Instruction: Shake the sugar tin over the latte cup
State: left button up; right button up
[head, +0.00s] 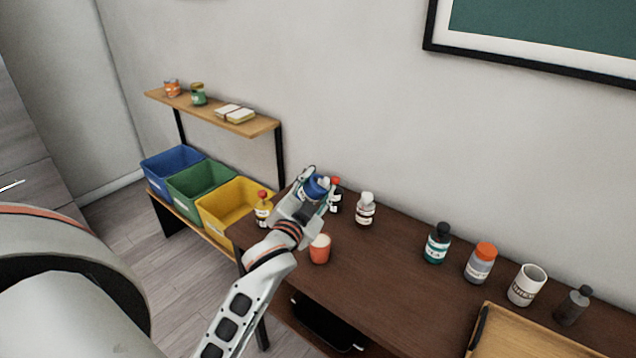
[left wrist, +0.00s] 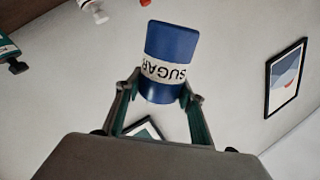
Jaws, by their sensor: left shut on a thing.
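The blue sugar tin (head: 316,187) is held by my left gripper (head: 308,200) above the left end of the dark table. In the left wrist view the tin (left wrist: 171,50) sits between the two fingers, with its white SUGAR label reading upside down. An orange cup (head: 320,250) with a pale top, which looks like the latte cup, stands upright on the table just below and right of the gripper. The tin is apart from the cup. My right gripper is not in view.
Bottles (head: 365,210) stand behind the gripper. A teal-labelled bottle (head: 436,245), an orange-capped jar (head: 481,264), a white mug (head: 526,287) and a grey bottle (head: 573,306) stand to the right, near a wooden tray (head: 520,338). Bins (head: 228,205) and a shelf (head: 215,110) are left.

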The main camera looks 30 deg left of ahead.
pick_arm(q)
jog(key=shift+a+f+m, duration=0.1)
jog(key=shift+f+m, duration=0.4)
jog(key=shift+m, duration=0.1)
notch_tip(320, 180, down, 7)
jog(key=m+b, duration=0.1)
jog(key=m, duration=0.3)
jog(key=m+b, duration=0.1)
jog(key=m, duration=0.3)
jog(key=shift+s+a+f+m, duration=0.1)
jog(key=shift+a+f+m, duration=0.05)
jog(key=shift+m, duration=0.25)
jog(key=shift+f+m, duration=0.35)
jog(key=shift+m, duration=0.85)
jog(key=shift+f+m+p, duration=0.25)
jog(key=shift+m+p, duration=0.1)
jog(key=shift+m, duration=0.35)
jog(key=shift+f+m, duration=0.1)
jog(key=shift+m, duration=0.3)
jog(key=shift+f+m, duration=0.1)
jog(key=shift+m, duration=0.2)
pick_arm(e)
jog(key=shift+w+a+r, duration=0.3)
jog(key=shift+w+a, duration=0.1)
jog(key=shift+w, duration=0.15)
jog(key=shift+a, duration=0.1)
